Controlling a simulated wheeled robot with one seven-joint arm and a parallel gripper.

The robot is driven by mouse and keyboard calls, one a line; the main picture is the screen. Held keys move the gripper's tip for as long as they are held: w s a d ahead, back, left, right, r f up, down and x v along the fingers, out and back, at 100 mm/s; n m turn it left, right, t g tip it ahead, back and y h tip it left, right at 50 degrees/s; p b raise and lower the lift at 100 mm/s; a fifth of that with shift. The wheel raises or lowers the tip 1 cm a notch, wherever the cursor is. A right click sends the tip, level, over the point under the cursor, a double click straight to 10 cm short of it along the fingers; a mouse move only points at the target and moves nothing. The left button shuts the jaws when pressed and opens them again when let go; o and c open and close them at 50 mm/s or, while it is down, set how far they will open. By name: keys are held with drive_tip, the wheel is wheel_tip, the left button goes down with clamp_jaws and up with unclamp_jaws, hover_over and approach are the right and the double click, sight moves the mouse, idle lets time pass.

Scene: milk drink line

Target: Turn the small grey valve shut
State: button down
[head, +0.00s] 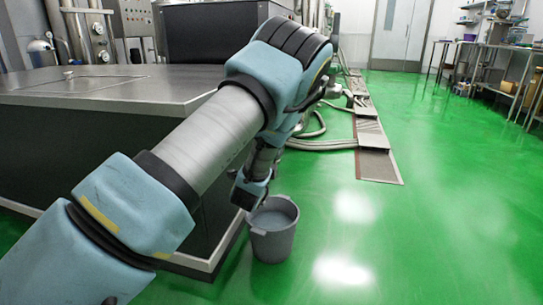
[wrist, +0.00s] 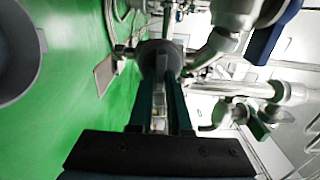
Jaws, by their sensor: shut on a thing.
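The small grey valve (wrist: 154,54) shows in the wrist view as a dark grey round part at the top middle, joined to metal pipework. My gripper (wrist: 161,78) reaches up to it from below in that view. Its two dark fingers are shut on the valve, one on each side, and they hide part of it. How far the valve is turned cannot be told. In the head view my arm crosses the middle, and the valve and fingertips cannot be made out.
A grey bucket (head: 273,240) stands on the green floor beside the steel-topped unit (head: 110,85); it also shows in the wrist view (wrist: 34,75). Pipes (wrist: 290,92) and fittings crowd the right of the wrist view. The green floor (head: 440,190) at right is open.

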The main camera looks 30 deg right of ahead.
idle(0.3)
drive_tip(key=c, duration=0.9)
unclamp_jaws()
drive_tip(key=shift+o, duration=0.2)
drive_tip(key=shift+s, duration=0.1)
drive_tip(key=p+v, duration=0.2)
drive_tip(key=v, duration=0.8)
drive_tip(key=shift+s+a, duration=0.25)
drive_tip(key=shift+a, duration=0.05)
